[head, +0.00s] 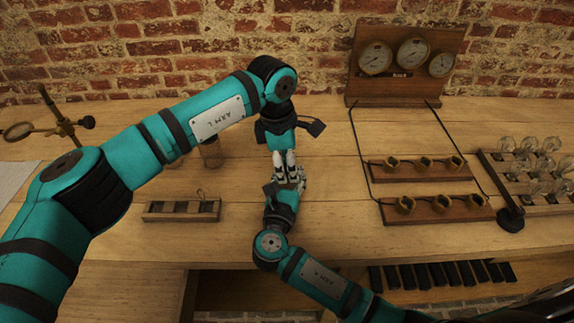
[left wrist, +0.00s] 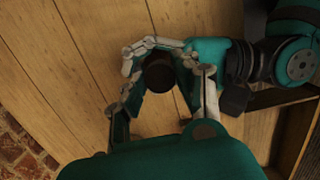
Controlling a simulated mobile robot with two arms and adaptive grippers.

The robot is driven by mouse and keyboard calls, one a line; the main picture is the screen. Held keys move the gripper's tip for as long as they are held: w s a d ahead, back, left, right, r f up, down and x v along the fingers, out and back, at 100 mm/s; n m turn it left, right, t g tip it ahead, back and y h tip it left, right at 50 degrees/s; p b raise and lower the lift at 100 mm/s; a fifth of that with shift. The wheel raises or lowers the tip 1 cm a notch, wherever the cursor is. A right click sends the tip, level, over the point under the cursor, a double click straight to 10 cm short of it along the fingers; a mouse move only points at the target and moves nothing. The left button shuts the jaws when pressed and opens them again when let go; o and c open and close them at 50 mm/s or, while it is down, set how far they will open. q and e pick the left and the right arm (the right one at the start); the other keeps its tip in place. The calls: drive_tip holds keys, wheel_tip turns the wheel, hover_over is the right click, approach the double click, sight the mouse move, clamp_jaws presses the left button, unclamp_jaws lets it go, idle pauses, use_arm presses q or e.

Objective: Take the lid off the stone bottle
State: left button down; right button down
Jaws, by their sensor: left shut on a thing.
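My left gripper (head: 287,168) comes down from above at the middle of the bench. In the left wrist view its fingers (left wrist: 160,75) close around a dark round thing (left wrist: 158,76), which looks like the lid of the stone bottle. My right gripper (head: 290,184) reaches in from the front and meets the left fingers at the same spot. In the left wrist view it comes in from the right, close to the dark thing. The bottle's body is hidden by the grippers, so I cannot tell whether the lid is still seated, or whether the right fingers grip the bottle.
A small wooden rack (head: 181,217) lies left of the grippers, with a glass jar (head: 211,152) behind it, partly under my left arm. A gauge board (head: 440,43), lamp-holder strips (head: 415,177) and a bulb tray (head: 487,163) stand to the right. Bare bench lies between.

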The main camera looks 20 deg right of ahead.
sight(287, 169)
use_arm(q)
drive_tip(key=shift+r, duration=0.15)
drive_tip(key=shift+r, duration=0.9)
drive_tip(key=shift+r, duration=2)
use_arm(e)
drive_tip(key=c, duration=2.1)
unclamp_jaws()
drive_tip(key=o, duration=1.1)
drive_tip(key=shift+o, duration=0.2)
